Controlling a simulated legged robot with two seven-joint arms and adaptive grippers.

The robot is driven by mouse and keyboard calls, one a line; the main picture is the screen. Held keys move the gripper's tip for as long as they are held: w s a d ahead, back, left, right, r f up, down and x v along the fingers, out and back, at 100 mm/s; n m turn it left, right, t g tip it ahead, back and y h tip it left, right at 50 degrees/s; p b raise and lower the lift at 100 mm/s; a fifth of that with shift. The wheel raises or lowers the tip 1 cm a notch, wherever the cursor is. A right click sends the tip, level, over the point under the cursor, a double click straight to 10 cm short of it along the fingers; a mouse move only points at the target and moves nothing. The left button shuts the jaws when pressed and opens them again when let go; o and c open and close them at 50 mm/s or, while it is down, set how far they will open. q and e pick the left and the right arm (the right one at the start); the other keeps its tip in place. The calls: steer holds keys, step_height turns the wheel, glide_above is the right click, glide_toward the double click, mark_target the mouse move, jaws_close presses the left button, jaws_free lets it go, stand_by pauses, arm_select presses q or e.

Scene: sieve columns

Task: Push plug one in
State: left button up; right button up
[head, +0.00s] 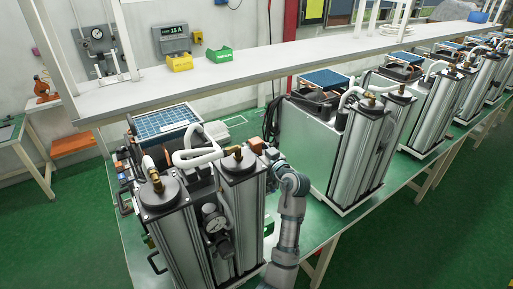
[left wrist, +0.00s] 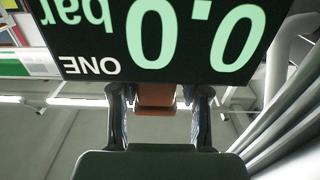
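Plug one appears to be the orange-brown block (left wrist: 155,99) in the left wrist view. It lies between the two fingers of my left gripper (left wrist: 160,112), with a narrow gap showing on each side. The fingers are apart. A dark display (left wrist: 165,35) marked ONE reads 0.0 bar, upside down, above the fingers. In the head view my left gripper (head: 270,154) is small, beside the top of the nearest column unit (head: 238,165). A small brown block (head: 257,146) shows there. The plug's seat is hidden. My right gripper is not in view.
More column units (head: 365,150) stand along the green bench to the right. A white shelf (head: 270,72) runs above, holding yellow (head: 180,62) and green bins (head: 219,54).

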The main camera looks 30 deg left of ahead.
arm_select(q)
steer(key=shift+o, duration=0.3)
steer(key=shift+w+f, duration=0.15)
steer(key=shift+w, duration=0.2)
steer(key=shift+s+d, duration=0.1)
steer(key=shift+d, duration=0.1)
steer(key=v, duration=1.1)
steer(key=shift+d, duration=0.45)
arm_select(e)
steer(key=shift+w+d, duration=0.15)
